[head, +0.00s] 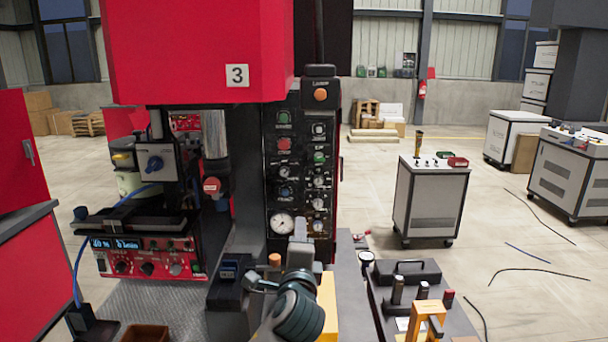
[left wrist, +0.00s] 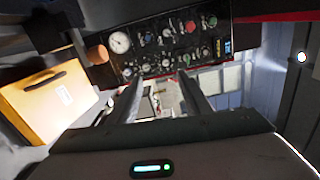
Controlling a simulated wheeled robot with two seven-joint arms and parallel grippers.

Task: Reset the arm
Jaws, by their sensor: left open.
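My left arm (head: 298,312) comes up from the bottom middle of the head view, in front of the red machine. In the left wrist view my left gripper (left wrist: 160,84) has its two fingers apart, with nothing seen between them. The fingers point toward the black control panel (left wrist: 175,45), which fills the upper middle of that view. The same panel (head: 284,180) stands just behind the arm in the head view. In the head view the fingertips are too small and foreshortened to read. My right gripper is not seen.
The red machine (head: 200,50) overhangs the left side, with a red control box (head: 150,262) below. A yellow box (left wrist: 48,98) is left of the gripper. A black toolbox (head: 408,271) sits on the right bench. A white cart (head: 430,195) stands on open floor behind.

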